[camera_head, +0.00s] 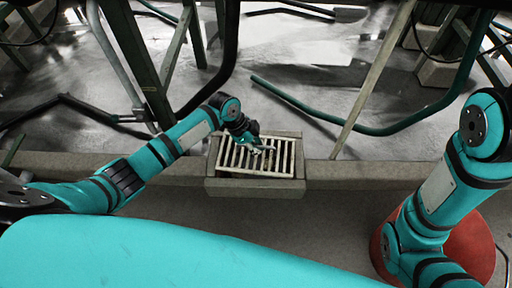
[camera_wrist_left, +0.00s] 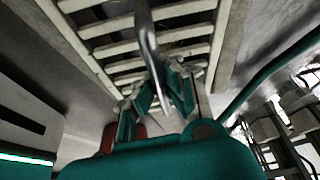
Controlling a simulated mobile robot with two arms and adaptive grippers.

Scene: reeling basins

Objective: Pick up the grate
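The grate (camera_head: 240,158), a pale slatted rectangle, sits in a concrete surround at the middle of the head view. Its slats (camera_wrist_left: 185,33) fill the upper middle of the left wrist view. My left gripper (camera_head: 257,148) is low over the grate's right half. In the left wrist view its teal fingers (camera_wrist_left: 163,97) stand on either side of a curved silvery rod (camera_wrist_left: 147,40) that crosses in front of the slats. I cannot tell whether the fingers grip the rod or touch the grate. My right arm shows at the right, with its gripper out of view.
A low concrete kerb (camera_head: 345,174) runs left and right of the grate. Behind it lies a wet grey floor with green pipes (camera_head: 385,130) and a slanted pale post (camera_head: 375,78). A red round object (camera_head: 472,245) stands at the lower right.

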